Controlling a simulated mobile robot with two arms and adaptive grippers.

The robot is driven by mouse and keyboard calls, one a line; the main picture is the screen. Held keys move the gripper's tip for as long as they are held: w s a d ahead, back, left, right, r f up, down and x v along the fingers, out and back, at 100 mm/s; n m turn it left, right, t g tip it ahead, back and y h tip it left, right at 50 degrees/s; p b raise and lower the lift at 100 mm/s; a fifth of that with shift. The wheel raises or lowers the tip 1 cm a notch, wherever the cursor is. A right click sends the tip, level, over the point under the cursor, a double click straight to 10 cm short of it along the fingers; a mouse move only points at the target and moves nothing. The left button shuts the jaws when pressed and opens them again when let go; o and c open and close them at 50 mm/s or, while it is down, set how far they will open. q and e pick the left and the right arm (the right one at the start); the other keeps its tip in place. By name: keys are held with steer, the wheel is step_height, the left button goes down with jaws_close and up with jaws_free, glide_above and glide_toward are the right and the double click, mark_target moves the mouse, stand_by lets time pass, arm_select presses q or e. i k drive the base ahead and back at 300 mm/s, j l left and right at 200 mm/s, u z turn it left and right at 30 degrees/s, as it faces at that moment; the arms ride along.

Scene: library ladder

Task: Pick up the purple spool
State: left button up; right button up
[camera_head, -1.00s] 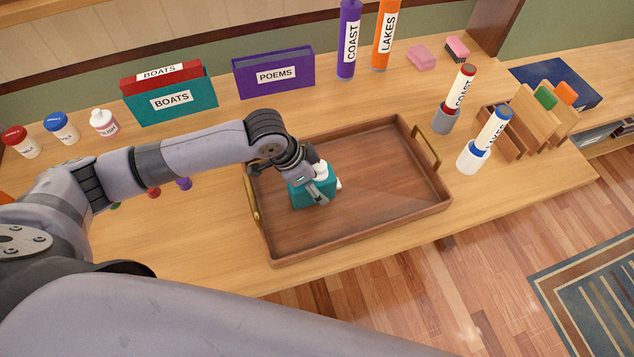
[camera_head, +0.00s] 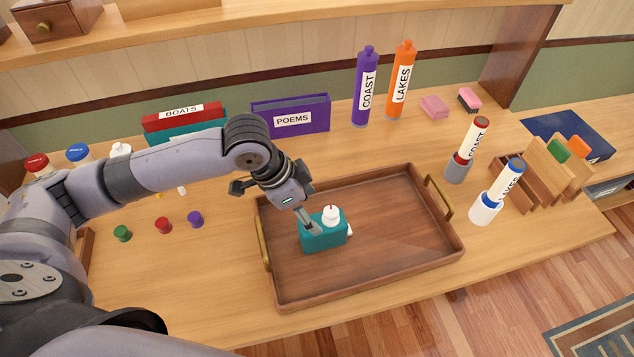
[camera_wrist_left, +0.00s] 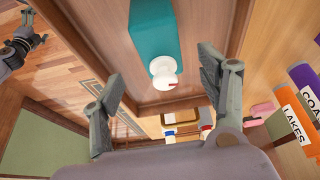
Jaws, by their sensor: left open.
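The small purple spool (camera_head: 195,218) stands on the wooden table, left of the tray, at the right end of a row with a red spool (camera_head: 163,225) and a green spool (camera_head: 123,233). My left gripper (camera_head: 278,205) is open and empty over the left part of the tray, right of the purple spool. One finger is close to a teal block with a white knob (camera_head: 322,236); I cannot tell whether they touch. The left wrist view shows the block (camera_wrist_left: 152,35) just beyond the open fingers, and what looks like my right gripper (camera_wrist_left: 30,38) at the upper left.
The brown tray (camera_head: 400,255) has brass handles and raised walls. Behind are a purple POEMS box (camera_head: 291,118), a BOATS box (camera_head: 180,112), and purple (camera_head: 365,90) and orange (camera_head: 402,82) bottles. Jars with white labels stand at the left. The table left of the tray is mostly free.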

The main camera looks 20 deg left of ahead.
mark_target(195, 219)
steer(key=k+l, duration=0.25)
steer(key=k, duration=0.2)
steer(key=k+l, duration=0.25)
steer(key=k, duration=0.25)
steer(key=k+l, duration=0.3)
steer(key=k, duration=0.15)
